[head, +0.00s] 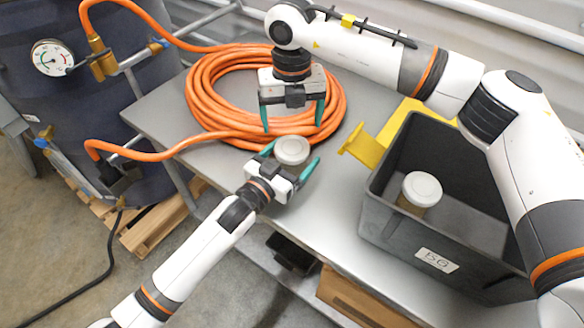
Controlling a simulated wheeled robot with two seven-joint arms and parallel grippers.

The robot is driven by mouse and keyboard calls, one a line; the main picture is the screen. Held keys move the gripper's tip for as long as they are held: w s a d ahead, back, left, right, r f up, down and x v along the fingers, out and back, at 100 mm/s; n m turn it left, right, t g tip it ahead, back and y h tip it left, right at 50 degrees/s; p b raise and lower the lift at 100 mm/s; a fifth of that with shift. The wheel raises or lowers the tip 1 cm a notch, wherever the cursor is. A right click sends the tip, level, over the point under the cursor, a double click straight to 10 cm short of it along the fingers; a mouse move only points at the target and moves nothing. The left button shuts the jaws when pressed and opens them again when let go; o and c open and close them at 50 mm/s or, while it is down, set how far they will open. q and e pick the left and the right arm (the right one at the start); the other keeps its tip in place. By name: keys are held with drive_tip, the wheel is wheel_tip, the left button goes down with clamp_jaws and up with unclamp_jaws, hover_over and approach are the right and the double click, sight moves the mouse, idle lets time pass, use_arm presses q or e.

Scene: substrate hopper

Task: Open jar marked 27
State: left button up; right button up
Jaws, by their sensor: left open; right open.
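A jar with a round white lid (291,150) stands on the grey table; no number on it can be read. My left gripper (292,164) is open, its green fingers on either side of this jar; I cannot tell whether they touch it. My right gripper (292,118) is open and empty, pointing down just behind the jar, in front of the hose coil. A second jar with a white lid (422,189) and a brownish body stands inside the dark grey bin; no number shows on it.
A coiled orange hose (205,90) covers the table's back left. A yellow piece (372,148) lies beside the bin. A dark tank with a gauge (52,57) stands left. The grey table (160,115) is bare at its left corner.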

sight(292, 147)
use_arm(q)
clamp_jaws()
use_arm(e)
drive_tip(key=m, duration=0.6)
drive_tip(key=shift+r+m, duration=0.15)
drive_tip(key=shift+m, duration=0.25)
drive_tip(key=m, duration=0.6)
drive_tip(key=shift+m, duration=0.3)
drive_tip(key=shift+f, duration=3.9)
drive_tip(key=shift+c, duration=0.4)
